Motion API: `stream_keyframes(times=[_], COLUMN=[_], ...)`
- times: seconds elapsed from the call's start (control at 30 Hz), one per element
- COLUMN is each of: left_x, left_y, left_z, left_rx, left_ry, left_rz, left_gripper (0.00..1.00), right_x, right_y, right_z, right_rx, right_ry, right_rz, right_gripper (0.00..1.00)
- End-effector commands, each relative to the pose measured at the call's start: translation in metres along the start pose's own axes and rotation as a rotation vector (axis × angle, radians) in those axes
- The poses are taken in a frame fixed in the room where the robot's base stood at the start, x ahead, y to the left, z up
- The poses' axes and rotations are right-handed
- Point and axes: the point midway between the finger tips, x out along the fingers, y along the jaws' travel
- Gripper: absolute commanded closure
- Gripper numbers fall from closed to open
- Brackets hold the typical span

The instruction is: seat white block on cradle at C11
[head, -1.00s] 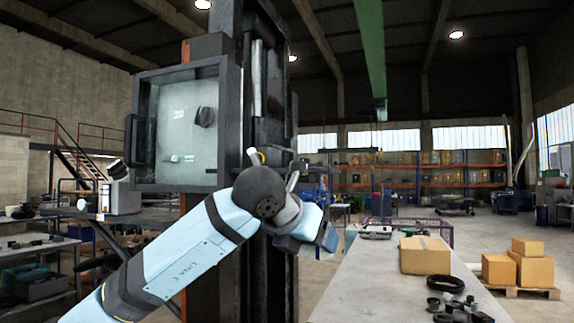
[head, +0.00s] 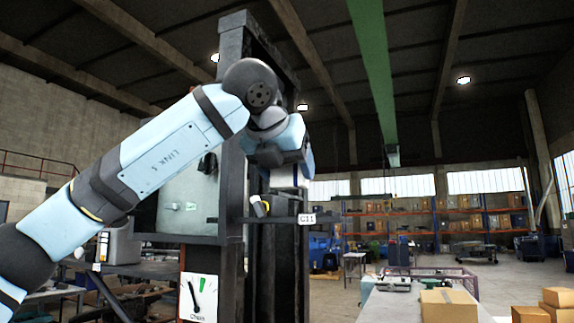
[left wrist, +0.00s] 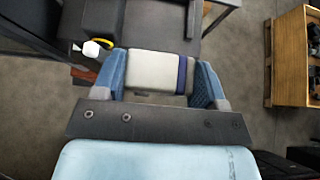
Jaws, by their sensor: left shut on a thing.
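The white block (left wrist: 150,70), with a dark blue band near one end, sits between the two blue fingers of my left gripper (left wrist: 158,80), which is shut on it. In the head view my left gripper (head: 290,172) is beside the dark upright frame, with a pale part of the block (head: 284,179) showing below it. A dark ledge with the C11 label (head: 307,219) lies lower, with a visible gap under the block. In the left wrist view a dark grey surface (left wrist: 150,22) lies beyond the block. The cradle's seat cannot be made out clearly. My right gripper is not in view.
The dark upright post (head: 232,80) and a glazed cabinet stand close to my arm. A bench with a cardboard box (head: 449,305) is at right.

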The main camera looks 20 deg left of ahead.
Motion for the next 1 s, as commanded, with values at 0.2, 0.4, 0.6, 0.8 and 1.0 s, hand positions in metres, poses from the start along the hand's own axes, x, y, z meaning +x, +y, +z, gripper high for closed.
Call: stream_keyframes(times=[0.2, 0.4, 0.6, 0.8, 1.0], left_x=[0.023, 0.046, 0.068, 0.092, 0.104], left_y=[0.0, 0.0, 0.0, 0.0, -0.001], left_z=[0.012, 0.02, 0.029, 0.029, 0.033], left_rx=[0.0, 0.001, 0.001, -0.001, 0.001], left_ry=[0.001, 0.001, 0.003, 0.001, -0.001], left_rz=[0.0, -0.001, -0.001, -0.001, -0.002], left_gripper=[0.55, 0.55, 0.55, 0.55, 0.55], right_x=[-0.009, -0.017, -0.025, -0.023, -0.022], right_y=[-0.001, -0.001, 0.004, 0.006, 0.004], right_z=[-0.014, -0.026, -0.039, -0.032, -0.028], right_rx=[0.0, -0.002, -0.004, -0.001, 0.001], right_ry=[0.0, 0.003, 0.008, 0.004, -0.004], right_rz=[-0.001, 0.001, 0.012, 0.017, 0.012], right_gripper=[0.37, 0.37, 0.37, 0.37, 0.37])
